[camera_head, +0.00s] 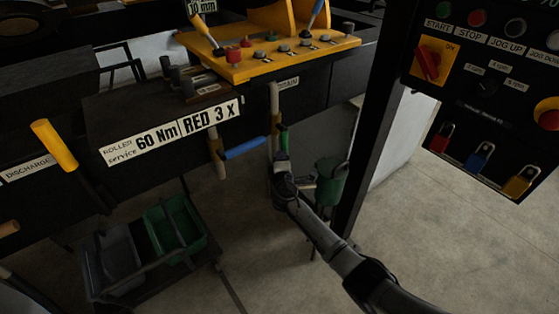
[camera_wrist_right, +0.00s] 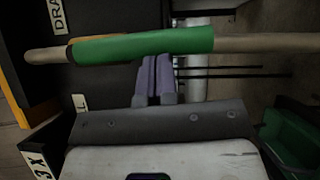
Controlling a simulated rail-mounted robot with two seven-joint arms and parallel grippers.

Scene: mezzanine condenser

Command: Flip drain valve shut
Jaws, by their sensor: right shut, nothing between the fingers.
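The drain valve is on a vertical pale pipe (camera_head: 274,97) below the dark bench, under a small label that appears to read DRAIN (camera_head: 287,83). Its green handle (camera_head: 283,139) hangs down roughly in line with the pipe. In the right wrist view the green handle (camera_wrist_right: 145,45) lies along the pipe, with a brass-coloured part at its left end. My right gripper (camera_wrist_right: 158,62) is shut and empty, its lavender fingertips at the handle's lower edge; whether they touch cannot be told. In the head view it is just below the handle, partly hidden by my wrist. My left gripper is not in view.
A second valve with a blue handle (camera_head: 245,148) sticks out sideways just left. A green bucket (camera_head: 330,183) stands right of my right wrist, near a dark post (camera_head: 372,125). A cart with a green bin (camera_head: 175,228) is lower left. A control panel (camera_head: 488,90) is at right.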

